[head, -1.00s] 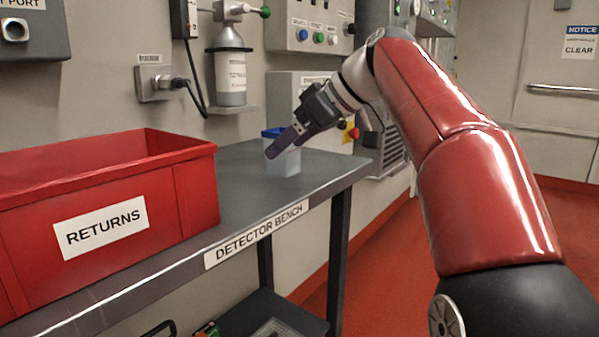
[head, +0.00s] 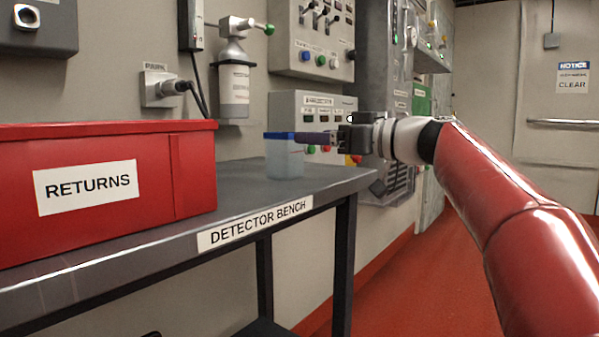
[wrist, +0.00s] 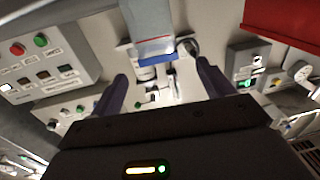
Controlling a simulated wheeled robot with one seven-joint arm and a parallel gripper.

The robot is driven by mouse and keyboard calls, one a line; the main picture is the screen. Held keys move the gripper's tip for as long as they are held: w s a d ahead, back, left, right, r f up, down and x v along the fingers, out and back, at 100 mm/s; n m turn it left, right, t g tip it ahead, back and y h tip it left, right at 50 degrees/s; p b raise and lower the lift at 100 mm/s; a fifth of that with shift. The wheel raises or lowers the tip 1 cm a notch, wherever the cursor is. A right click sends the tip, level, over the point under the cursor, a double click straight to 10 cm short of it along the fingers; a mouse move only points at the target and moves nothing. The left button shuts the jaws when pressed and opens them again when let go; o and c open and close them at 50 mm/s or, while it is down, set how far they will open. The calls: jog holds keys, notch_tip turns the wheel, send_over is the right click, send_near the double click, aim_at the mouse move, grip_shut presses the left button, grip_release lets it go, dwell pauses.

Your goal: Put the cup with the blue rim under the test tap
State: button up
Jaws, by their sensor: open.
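The pale translucent cup with the blue rim (head: 285,160) stands upright on the detector bench (head: 240,193), near its right end. In the wrist view the cup (wrist: 151,22) is at the top centre, with its blue rim facing the gripper. My gripper (head: 299,138) is level at the cup's right, its purple fingers pointing left at rim height. In the wrist view the fingers of my gripper (wrist: 162,70) are spread, one toward each side of the cup, with nothing gripped. I cannot tell whether a finger touches the rim. I cannot surely identify the test tap.
A red RETURNS bin (head: 110,185) fills the bench's left side. A grey bottle (head: 234,90) with a green-ended fitting is on the wall behind. A control box (head: 312,105) stands behind the cup. The bench is clear between bin and cup.

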jog(key=p+x, duration=0.2)
jog(key=x, duration=0.4)
jog(key=shift+w+a+r, duration=0.2)
jog(key=shift+w+a, duration=0.05)
jog(key=shift+w, duration=0.1)
jog(key=shift+w+a, duration=0.25)
jog(key=shift+a, duration=0.1)
jog(key=c, duration=1.4)
notch_tip(320, 180, up, 20)
jog(key=p, duration=1.2)
